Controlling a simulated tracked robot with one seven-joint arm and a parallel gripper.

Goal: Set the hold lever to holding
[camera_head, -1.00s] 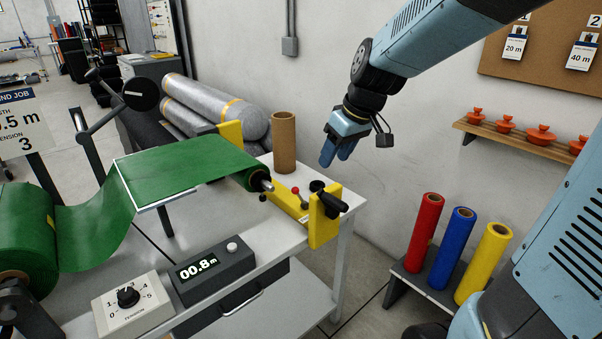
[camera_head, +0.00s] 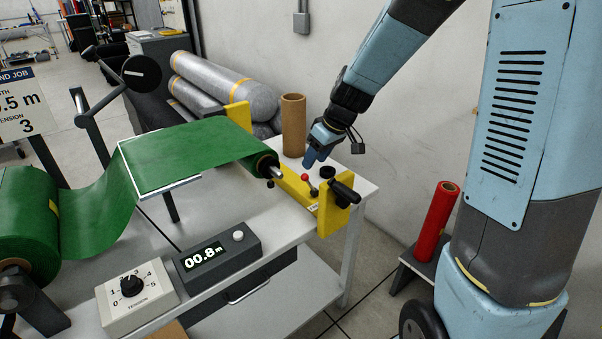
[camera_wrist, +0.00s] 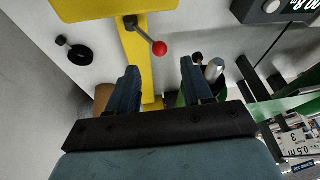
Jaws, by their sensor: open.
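The hold lever, a thin metal rod with a red ball (camera_head: 304,178), stands on the yellow winder frame (camera_head: 330,216) at the right end of the bench. It leans up and left from its pivot. In the wrist view its red ball (camera_wrist: 159,48) is just ahead of the fingertips, roughly midway between them, with the rod running back to the yellow frame (camera_wrist: 110,8). My gripper (camera_head: 311,160) is open and empty, a little above and behind the lever; it also shows in the wrist view (camera_wrist: 160,68). No contact with the lever is visible. I cannot read any lever markings.
A black crank handle (camera_head: 345,189) and a black knob (camera_head: 327,171) sit close to the lever. A cardboard tube (camera_head: 293,125) stands behind my gripper. The green roll (camera_head: 255,160) ends left of the lever. The length display (camera_head: 205,256) reads 00.8 m.

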